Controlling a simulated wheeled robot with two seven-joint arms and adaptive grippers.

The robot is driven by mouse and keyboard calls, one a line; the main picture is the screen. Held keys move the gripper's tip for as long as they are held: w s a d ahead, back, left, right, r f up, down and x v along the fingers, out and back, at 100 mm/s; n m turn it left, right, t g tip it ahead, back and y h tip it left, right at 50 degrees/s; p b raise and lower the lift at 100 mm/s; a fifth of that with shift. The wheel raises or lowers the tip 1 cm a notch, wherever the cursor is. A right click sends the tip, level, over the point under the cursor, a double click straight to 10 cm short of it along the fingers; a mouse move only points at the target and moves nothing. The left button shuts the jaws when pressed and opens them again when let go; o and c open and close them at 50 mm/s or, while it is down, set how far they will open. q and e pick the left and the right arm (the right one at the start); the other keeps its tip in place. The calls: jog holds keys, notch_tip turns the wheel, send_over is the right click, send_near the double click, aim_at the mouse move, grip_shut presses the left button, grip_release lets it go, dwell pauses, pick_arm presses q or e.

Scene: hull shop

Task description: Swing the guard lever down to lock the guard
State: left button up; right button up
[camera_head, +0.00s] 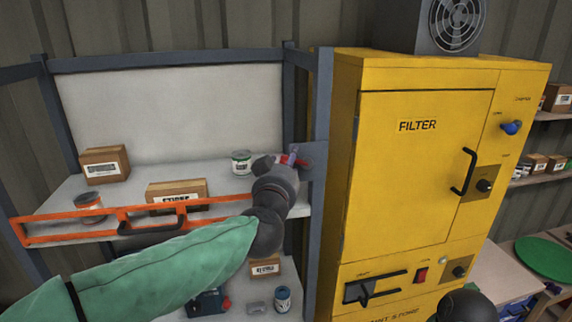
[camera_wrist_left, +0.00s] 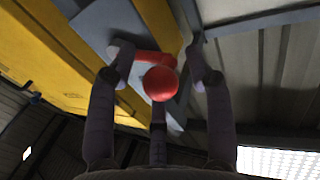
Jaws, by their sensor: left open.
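The guard lever is red with a ball knob. In the left wrist view the red knob (camera_wrist_left: 160,84) sits between the spread fingers of my left gripper (camera_wrist_left: 158,62), with a short red bar behind it by a grey plate (camera_wrist_left: 100,35). In the head view a little of the red lever (camera_head: 292,158) shows beside the grey post, mostly hidden by my left gripper (camera_head: 287,161). My left gripper is open around the knob; contact cannot be told. The orange guard (camera_head: 60,230) with a black handle (camera_head: 150,229) spans the shelf front.
The yellow filter cabinet (camera_head: 400,170) stands close right of the grey post (camera_head: 320,120). Boxes (camera_head: 105,165) and cans (camera_head: 241,162) stand on the shelf (camera_head: 140,187) behind the guard. My left arm crosses in front of the lower shelf.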

pick_arm(q)
grip_shut()
notch_tip(320, 180, down, 7)
jog(key=d+n+t+y+b, duration=0.2)
jog(key=n+t+y+b, duration=0.2)
jog(key=n+b, duration=1.3)
jog(key=y+b, duration=0.1)
jog(key=b, duration=0.4)
jog(key=shift+w+d+n+y+b, duration=0.2)
jog(key=shift+w+n+y+b, duration=0.05)
jog(key=shift+n+y+b, duration=0.15)
